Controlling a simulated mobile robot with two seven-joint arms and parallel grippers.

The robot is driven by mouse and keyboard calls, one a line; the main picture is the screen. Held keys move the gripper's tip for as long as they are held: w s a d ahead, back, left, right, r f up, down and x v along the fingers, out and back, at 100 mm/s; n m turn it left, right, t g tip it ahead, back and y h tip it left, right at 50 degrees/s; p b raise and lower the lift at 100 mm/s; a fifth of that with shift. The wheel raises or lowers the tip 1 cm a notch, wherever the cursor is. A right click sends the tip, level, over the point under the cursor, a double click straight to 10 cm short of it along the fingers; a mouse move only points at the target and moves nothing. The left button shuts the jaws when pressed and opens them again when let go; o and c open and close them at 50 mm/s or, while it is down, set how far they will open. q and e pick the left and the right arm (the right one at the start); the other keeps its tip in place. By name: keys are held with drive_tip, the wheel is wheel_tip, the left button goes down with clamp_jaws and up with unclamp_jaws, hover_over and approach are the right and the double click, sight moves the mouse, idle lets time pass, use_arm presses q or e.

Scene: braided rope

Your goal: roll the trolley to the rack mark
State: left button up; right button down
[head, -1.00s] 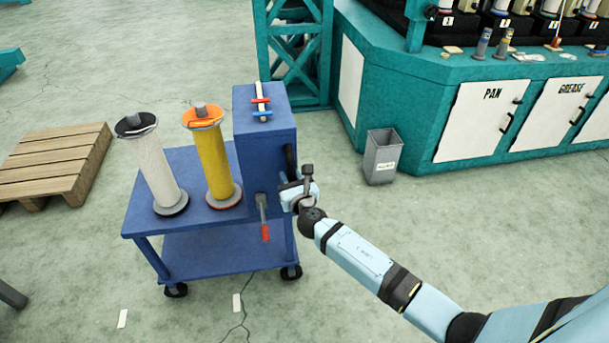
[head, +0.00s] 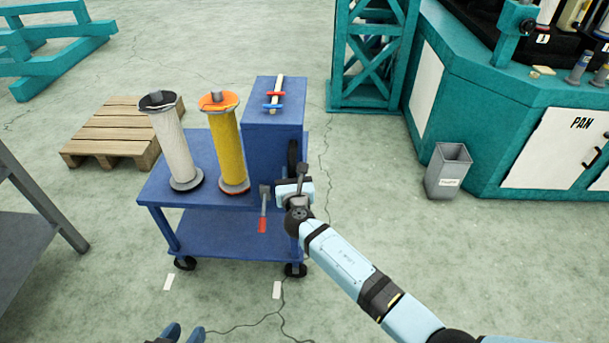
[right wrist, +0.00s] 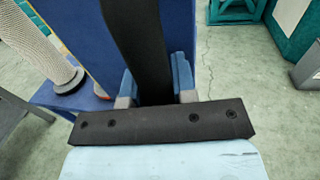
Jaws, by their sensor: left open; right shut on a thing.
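The blue trolley (head: 225,225) stands on the floor, carrying a white spool (head: 173,145) and a yellow spool (head: 228,150). A tall blue box is at its right end, with a red-tipped lever (head: 262,222) hanging down. My right gripper (head: 297,188) is shut on the trolley's black handle (head: 293,152). In the right wrist view the handle (right wrist: 135,35) passes between the fingers (right wrist: 155,88). My left gripper (head: 180,333) is open and empty at the bottom edge. Two white floor strips, left (head: 168,282) and right (head: 277,290), lie just in front of the trolley; I cannot tell whether they are the rack mark.
A wooden pallet (head: 115,128) lies behind and left of the trolley. A grey table or rack (head: 40,215) stands at the left edge. A grey bin (head: 447,172), a teal bench (head: 490,130) and a teal lattice post (head: 370,60) are to the right. Floor in front is clear.

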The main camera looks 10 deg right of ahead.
drive_tip(key=shift+w+a, duration=0.2)
drive_tip(key=shift+a, duration=0.85)
drive_tip(key=c, duration=0.9)
unclamp_jaws()
drive_tip(key=shift+d, duration=0.1)
